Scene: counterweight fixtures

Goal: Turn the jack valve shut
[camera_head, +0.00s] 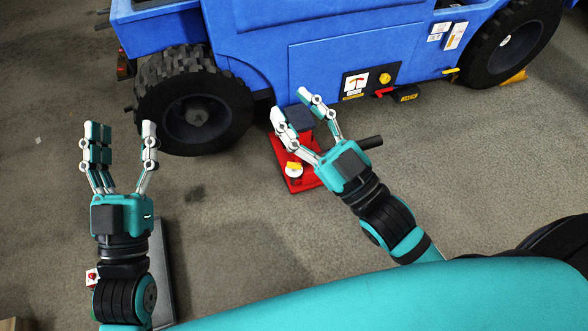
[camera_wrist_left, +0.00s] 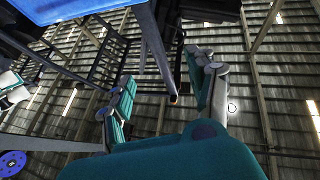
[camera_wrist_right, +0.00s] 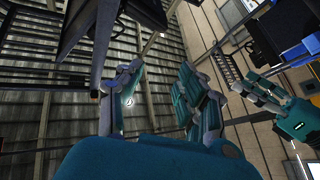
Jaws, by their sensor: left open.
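A red jack (camera_head: 300,182) sits on the floor beside the blue vehicle, partly hidden by my right gripper. A small white and yellow knob (camera_head: 294,170), which looks like its valve, is on the near part of the red base. A dark pad and a dark bar (camera_head: 369,142) also show at the jack. My right gripper (camera_head: 291,106) is open, its fingers overlapping the jack's top in the head view, beyond the knob. I cannot tell whether it touches the jack. My left gripper (camera_head: 123,128) is open and empty, left of the front wheel. The wrist views show neither jack nor valve.
The blue vehicle (camera_head: 258,42) spans the back, with a treaded wheel (camera_head: 195,108) left of the jack and another wheel (camera_head: 510,40) at right. A yellow chock (camera_head: 514,77) lies by that wheel. Concrete floor (camera_head: 230,235) is clear in front of the jack.

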